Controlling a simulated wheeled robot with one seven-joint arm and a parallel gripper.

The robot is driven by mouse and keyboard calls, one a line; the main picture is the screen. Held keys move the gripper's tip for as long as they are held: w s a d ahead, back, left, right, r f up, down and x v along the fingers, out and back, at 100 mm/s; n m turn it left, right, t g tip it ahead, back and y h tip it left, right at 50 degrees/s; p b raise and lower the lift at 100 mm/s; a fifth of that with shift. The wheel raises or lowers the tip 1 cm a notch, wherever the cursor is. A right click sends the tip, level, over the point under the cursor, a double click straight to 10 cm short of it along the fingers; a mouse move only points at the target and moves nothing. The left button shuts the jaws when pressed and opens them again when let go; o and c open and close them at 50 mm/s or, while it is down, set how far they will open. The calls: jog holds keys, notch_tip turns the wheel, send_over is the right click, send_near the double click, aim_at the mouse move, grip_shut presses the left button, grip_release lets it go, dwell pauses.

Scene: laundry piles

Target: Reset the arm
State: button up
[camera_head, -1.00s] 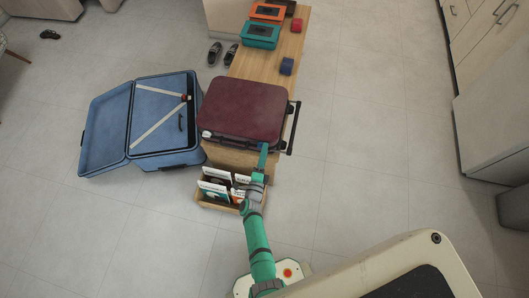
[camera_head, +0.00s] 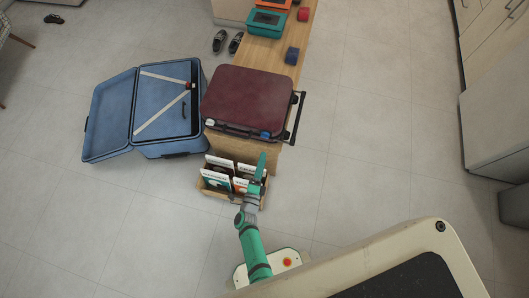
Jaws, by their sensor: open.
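My arm (camera_head: 253,250) is green and grey and rises from the lower middle of the head view. My gripper (camera_head: 261,163) is at its far end, small in the picture, open, with nothing visible in it. It appears over the right side of the record crate, just in front of the bench end and below the maroon suitcase (camera_head: 246,98). The suitcase lies shut on the wooden bench, with a black handle frame (camera_head: 297,117) on its right side.
A wooden crate (camera_head: 216,190) of records stands below the bench. An open blue suitcase (camera_head: 105,115) lies on the floor at left. Teal (camera_head: 265,24) and orange boxes, a blue item (camera_head: 291,56) and a red item (camera_head: 303,14) sit on the bench (camera_head: 272,50). Shoes (camera_head: 228,41) are beside it. Floor right is clear.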

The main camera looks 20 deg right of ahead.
jog(key=shift+s+a, duration=0.35)
jog(key=shift+s, duration=0.15)
jog(key=s+a+r+n+t+y, duration=0.1)
jog(key=s+a+r+n+y, duration=0.2)
jog(key=s+a+r+n, duration=0.35)
jog(key=s+a+r+n+t+y, duration=0.1)
jog(key=s+a+r+n+y, duration=0.2)
jog(key=s+r+n, duration=0.5)
jog(key=s+a+r+n+y, duration=0.1)
jog(key=s+r+n+y, duration=0.1)
jog(key=s+r+n, duration=0.3)
jog(key=s+a+r+n+g+y, duration=0.1)
jog(key=s+r+n, duration=0.4)
jog(key=r, duration=0.6)
jog(key=shift+g+y, duration=0.3)
jog(key=shift+y, duration=0.2)
